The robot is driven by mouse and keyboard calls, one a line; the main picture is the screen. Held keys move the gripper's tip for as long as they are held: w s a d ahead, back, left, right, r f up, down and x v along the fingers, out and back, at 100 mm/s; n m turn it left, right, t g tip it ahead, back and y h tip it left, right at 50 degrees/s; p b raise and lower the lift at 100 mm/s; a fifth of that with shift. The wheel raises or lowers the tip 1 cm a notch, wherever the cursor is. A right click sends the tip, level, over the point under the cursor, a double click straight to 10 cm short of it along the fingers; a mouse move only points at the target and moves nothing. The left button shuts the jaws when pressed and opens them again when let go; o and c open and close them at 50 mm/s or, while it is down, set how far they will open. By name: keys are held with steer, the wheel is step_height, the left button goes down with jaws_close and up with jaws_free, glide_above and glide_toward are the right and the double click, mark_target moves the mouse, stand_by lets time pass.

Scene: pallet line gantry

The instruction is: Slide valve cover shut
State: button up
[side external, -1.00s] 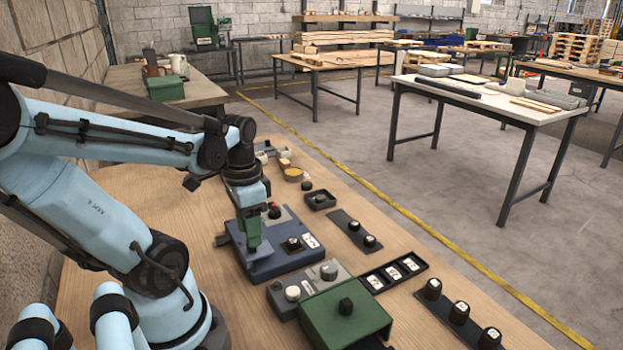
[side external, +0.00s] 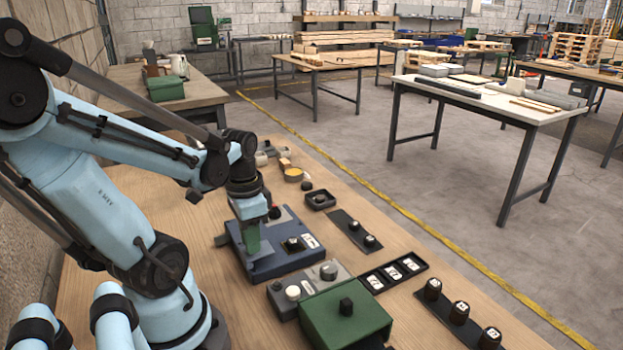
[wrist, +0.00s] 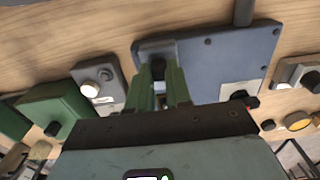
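My gripper (side external: 251,244) points down at the near left part of a blue-grey box (side external: 270,262) on the wooden bench. Its green fingers (wrist: 161,85) stand apart in the wrist view. A black knob on a grey plate (wrist: 157,68) shows just beyond and between them; contact is unclear. In the side view the black knob (side external: 293,243) is right of the fingers. No part is plainly marked as the valve cover. A green box-like cover with a black knob (side external: 346,306) sits nearer the camera on a grey unit; it also shows in the wrist view (wrist: 62,103).
A grey unit with a white knob (side external: 293,292) lies between the two boxes. A black tray with white-labelled pieces (side external: 393,273) and strips of black knobs (side external: 460,314) lie to the right. Bare bench wood (side external: 405,235) shows among them.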

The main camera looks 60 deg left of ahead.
jaws_close()
steer(key=shift+w, duration=3.8)
steer(key=o, duration=0.8)
jaws_free()
steer(key=shift+r, duration=0.15)
step_height(320, 180, up, 12)
steer(key=w+d+f+t, duration=0.2)
steer(key=d+t, duration=0.1)
steer(key=d, duration=0.3)
steer(key=w+d+f+t, duration=0.2)
steer(key=d+t, duration=0.2)
steer(key=d, duration=0.2)
steer(key=shift+d+f, duration=0.25)
steer(key=shift+f, duration=0.15)
